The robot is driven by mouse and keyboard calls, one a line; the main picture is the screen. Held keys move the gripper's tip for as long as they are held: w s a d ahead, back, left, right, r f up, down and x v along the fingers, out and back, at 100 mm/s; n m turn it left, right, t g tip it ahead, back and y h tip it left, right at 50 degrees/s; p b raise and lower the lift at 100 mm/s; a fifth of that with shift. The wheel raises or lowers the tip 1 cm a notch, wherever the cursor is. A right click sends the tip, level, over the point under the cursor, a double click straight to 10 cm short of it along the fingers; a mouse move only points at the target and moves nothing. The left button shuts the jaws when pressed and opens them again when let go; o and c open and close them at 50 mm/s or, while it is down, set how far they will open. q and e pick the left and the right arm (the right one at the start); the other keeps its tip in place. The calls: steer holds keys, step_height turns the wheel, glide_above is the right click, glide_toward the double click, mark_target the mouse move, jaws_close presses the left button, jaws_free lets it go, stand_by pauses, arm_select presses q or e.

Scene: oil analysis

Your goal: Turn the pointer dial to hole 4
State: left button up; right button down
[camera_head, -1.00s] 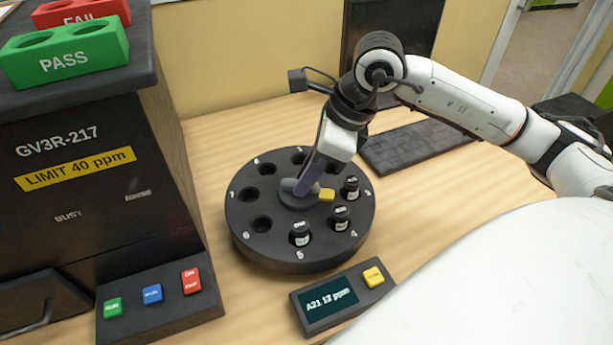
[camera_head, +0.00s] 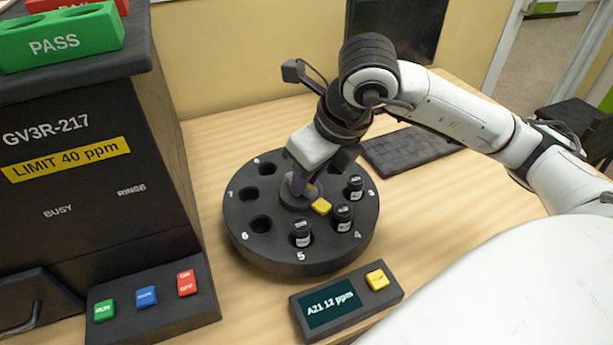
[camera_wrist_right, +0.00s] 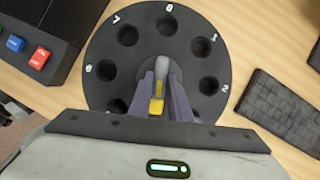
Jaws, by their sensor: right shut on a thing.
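The round dark carousel (camera_head: 285,262) stands on the table with numbered holes around its rim. At its centre is the pointer dial, whose yellow tip (camera_head: 321,206) points towards the vial in hole 4 (camera_head: 342,218). My right gripper (camera_head: 299,184) is shut on the dial's raised grip from above. In the right wrist view its purple fingers (camera_wrist_right: 164,92) clasp the grey grip (camera_wrist_right: 162,71), with a yellow part between them. Dark capped vials also stand in hole 5 (camera_head: 301,234) and hole 3 (camera_head: 354,187). The gripper partly hides the hub and far holes. My left gripper is not in view.
The GV3R-217 analyser (camera_head: 75,215) stands at left, with a button panel (camera_head: 150,312) before it. A display (camera_head: 330,307) reading "A21 12 ppm" lies in front of the carousel. A keyboard (camera_head: 410,148) lies behind it on the right.

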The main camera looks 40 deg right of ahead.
stand_by(0.4)
steer(key=c, duration=1.6)
jaws_free()
steer(key=shift+c, duration=0.2)
steer(key=shift+r, duration=0.1)
steer(key=shift+r, duration=0.2)
steer(key=p+v, duration=0.1)
steer(key=v, duration=0.9)
steer(key=shift+p, duration=0.3)
steer(key=shift+s, duration=0.1)
